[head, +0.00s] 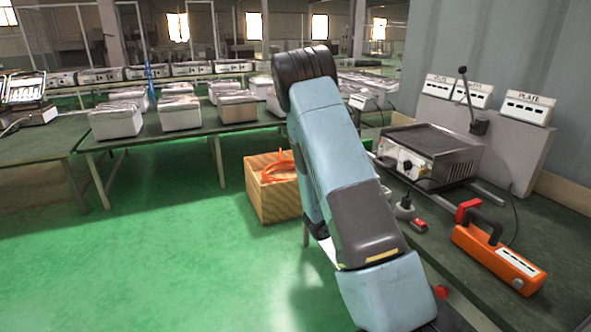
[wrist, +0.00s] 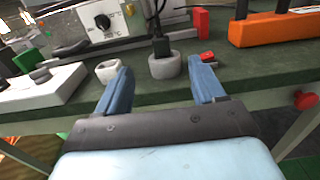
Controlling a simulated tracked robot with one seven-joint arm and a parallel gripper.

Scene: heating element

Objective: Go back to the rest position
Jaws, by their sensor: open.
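My gripper (wrist: 160,90) shows in the wrist view with its two blue fingers spread apart and nothing between them. It points toward the edge of the green workbench (wrist: 280,92). A black plug stands in a round grey holder (wrist: 165,66) beyond the fingertips, apart from them. In the head view my arm rises in the middle and hides part of the bench; the gripper itself does not show there.
A heating plate unit (head: 425,155) with a dial stands on the bench. An orange tool (head: 497,258) with a black handle and a small red switch (head: 419,226) lie nearby. A wooden crate (head: 272,200) with orange hose stands on the green floor. Open floor lies at left.

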